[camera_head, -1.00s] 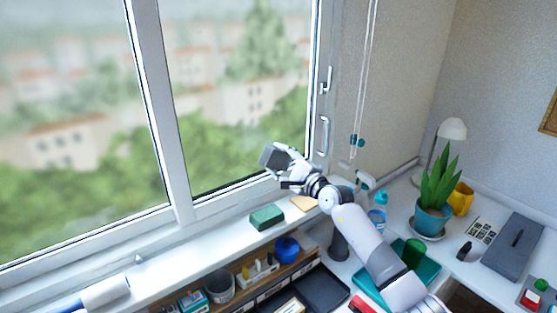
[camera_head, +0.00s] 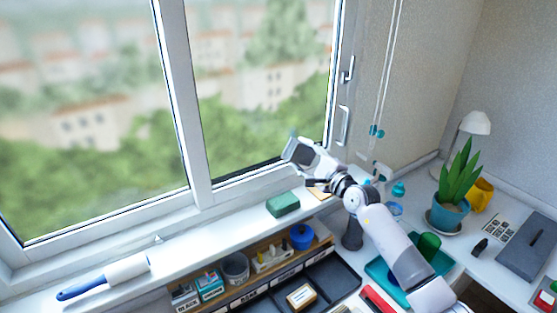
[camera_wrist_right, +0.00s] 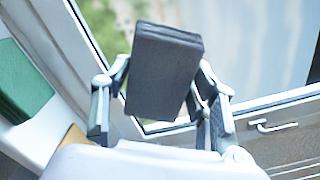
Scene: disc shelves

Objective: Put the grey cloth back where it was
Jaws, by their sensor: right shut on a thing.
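The grey cloth (camera_head: 299,151) shows as a dark grey folded block at the tip of my right arm, in front of the window glass. In the right wrist view the grey cloth (camera_wrist_right: 163,72) sits between the two fingers. My right gripper (camera_wrist_right: 160,100) is shut on it and holds it above the windowsill (camera_head: 215,235), clear of the green block. My left gripper is not in view.
A green block (camera_head: 283,204) and a tan piece (camera_head: 318,194) lie on the sill. A blue-handled white roller (camera_head: 105,278) lies at its left. Below is a shelf with a blue pot (camera_head: 302,238). A potted plant (camera_head: 455,190) stands on the right desk.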

